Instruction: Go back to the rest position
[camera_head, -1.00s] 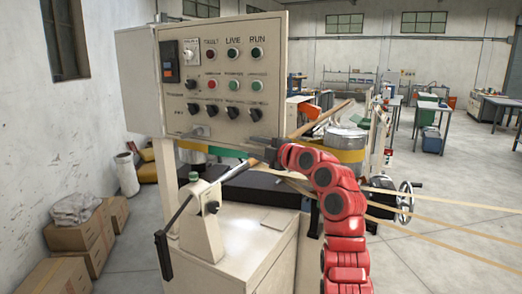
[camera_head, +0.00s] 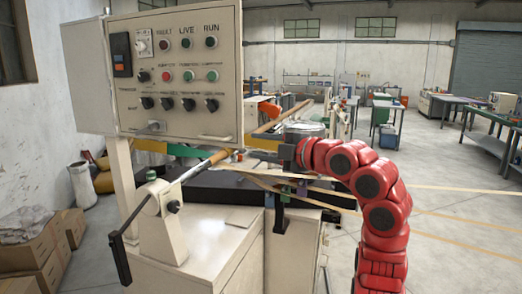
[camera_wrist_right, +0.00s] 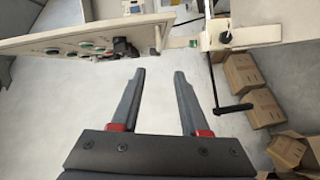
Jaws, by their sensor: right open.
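My right gripper (camera_wrist_right: 158,80) is open and empty in the right wrist view, its two dark fingers apart over bare floor. In the head view the red right arm rises from the lower right, and the dark right gripper (camera_head: 287,152) points left, to the right of the control panel (camera_head: 185,75). The lever with the black crank handle (camera_head: 120,258) stands at the lower left of the machine. It also shows at the right of the wrist view (camera_wrist_right: 236,107), apart from the fingers. My left gripper is not in view.
Tan strips (camera_head: 460,188) run from the machine to the right, behind my right arm. Cardboard boxes (camera_head: 38,262) are stacked by the left wall. The white machine cabinet (camera_head: 215,258) stands in front. Floor at the right is open, with work tables (camera_head: 490,122) farther back.

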